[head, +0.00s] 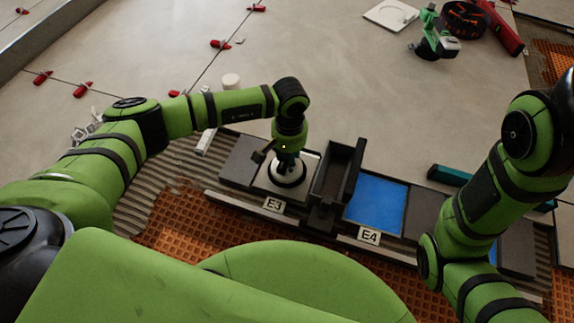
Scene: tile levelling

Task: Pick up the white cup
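A small white cylinder, which looks like the white cup (231,82), stands on the pale floor just beyond my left forearm; its lower part is close to the arm's outline. My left gripper (288,165) points down over a white square plate (266,186) with a black ring, behind the E3 label, to the right of and nearer than the cup. Its fingers are small and dark, and I cannot tell whether they are open or touching the ring. My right arm is folded at the right; its gripper is out of view.
A dark open bin (333,170) stands right of the plate, beside a blue tile (378,203) behind the E4 label (369,236). A green tool (434,38) and a red level (502,28) lie at the upper right. Red clips (220,44) dot the floor, which is mostly clear.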

